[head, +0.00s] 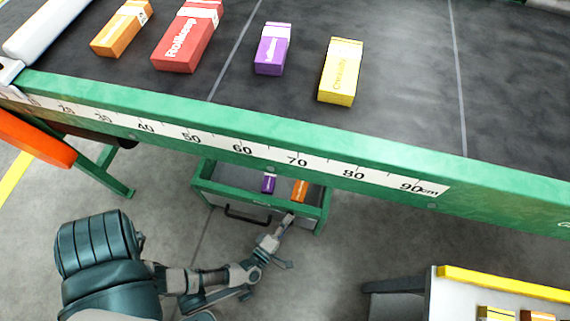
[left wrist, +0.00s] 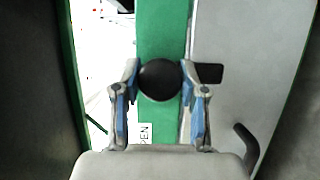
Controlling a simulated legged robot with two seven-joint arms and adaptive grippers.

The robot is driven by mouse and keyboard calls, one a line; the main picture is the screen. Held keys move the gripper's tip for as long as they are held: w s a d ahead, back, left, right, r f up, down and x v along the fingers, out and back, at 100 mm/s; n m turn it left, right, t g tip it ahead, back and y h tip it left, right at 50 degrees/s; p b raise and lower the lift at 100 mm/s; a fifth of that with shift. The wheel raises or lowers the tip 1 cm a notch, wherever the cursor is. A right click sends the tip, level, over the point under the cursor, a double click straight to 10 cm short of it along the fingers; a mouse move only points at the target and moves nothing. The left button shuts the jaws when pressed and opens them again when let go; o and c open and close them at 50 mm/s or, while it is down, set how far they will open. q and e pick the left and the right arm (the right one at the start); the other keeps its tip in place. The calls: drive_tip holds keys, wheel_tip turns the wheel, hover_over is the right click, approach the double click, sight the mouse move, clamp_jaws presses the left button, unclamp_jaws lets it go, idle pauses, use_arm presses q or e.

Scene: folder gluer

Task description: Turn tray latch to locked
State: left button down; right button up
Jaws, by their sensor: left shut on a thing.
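The tray (head: 221,187) hangs under the conveyor's green rail, a green-framed box with a grey front and a dark bar handle (head: 247,217). The latch shows in the left wrist view as a round black knob (left wrist: 160,81) on a green upright, with a black tab (left wrist: 209,73) to its right. A white label (left wrist: 145,133) below it reads "PEN", the rest cut off. My left gripper (head: 288,224) is at the right part of the tray front; its blue-padded fingers are shut on the knob from both sides. In the head view the gripper hides the latch. My right gripper is not in view.
A purple box (head: 268,184) and an orange box (head: 300,191) lie in the tray. The green rail (head: 260,138) with its centimetre scale runs above it. Several cartons lie on the dark belt (head: 400,80). A yellow-edged table (head: 500,284) stands at lower right.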

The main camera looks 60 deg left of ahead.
use_arm(q)
drive_tip(key=shift+s+a, duration=0.1)
drive_tip(key=shift+a, duration=0.25)
drive_tip(key=c, duration=0.6)
unclamp_jaws()
drive_tip(key=shift+f, duration=0.1)
drive_tip(key=shift+c, duration=0.2)
drive_tip(key=shift+d, duration=0.1)
